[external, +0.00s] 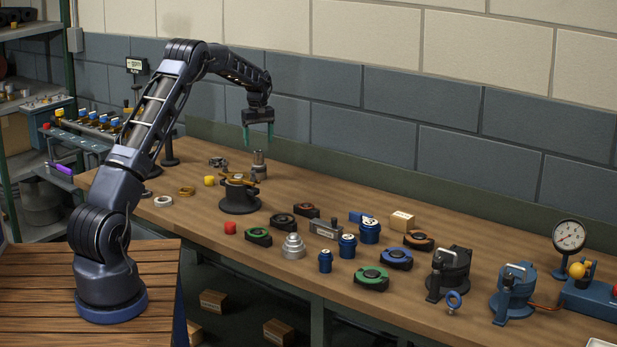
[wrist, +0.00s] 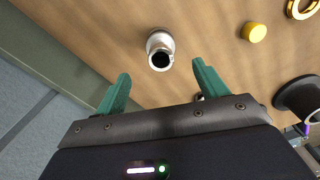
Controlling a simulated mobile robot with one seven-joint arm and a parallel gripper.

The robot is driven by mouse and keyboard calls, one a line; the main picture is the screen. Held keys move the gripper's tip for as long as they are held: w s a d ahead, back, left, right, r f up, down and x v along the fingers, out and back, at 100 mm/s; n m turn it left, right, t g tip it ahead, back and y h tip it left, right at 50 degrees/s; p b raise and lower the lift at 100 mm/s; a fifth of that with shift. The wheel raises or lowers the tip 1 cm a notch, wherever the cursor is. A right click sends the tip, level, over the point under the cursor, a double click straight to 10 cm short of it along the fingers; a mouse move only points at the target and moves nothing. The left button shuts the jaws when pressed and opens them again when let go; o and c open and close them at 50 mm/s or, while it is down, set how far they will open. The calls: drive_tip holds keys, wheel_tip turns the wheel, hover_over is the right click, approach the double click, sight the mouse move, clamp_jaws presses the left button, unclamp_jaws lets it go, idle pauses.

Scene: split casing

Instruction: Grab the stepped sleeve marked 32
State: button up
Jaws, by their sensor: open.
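A grey metal stepped sleeve (external: 259,166) stands upright at the back of the bench. It also shows in the wrist view (wrist: 160,42), with its round open end facing the camera. No number is readable on it. My gripper (external: 258,137) hangs above this sleeve, pointing down, with its green fingers apart and nothing between them. In the wrist view the sleeve lies ahead of the gap between the fingertips (wrist: 160,72), not touching either finger. A second stepped silver piece (external: 293,246) stands mid-bench; its marking is not readable either.
A dark round stand (external: 239,197) is close to the sleeve, in front and to the left. A yellow piece (wrist: 254,32) and a brass ring (wrist: 303,8) lie nearby. Blue cylinders (external: 347,246) and several round casings fill the right side. A wall runs behind the bench.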

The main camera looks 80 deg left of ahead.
sight(259, 164)
wheel_tip(259, 164, down, 11)
drive_tip(key=shift+r, duration=0.2)
clamp_jaws()
idle(0.7)
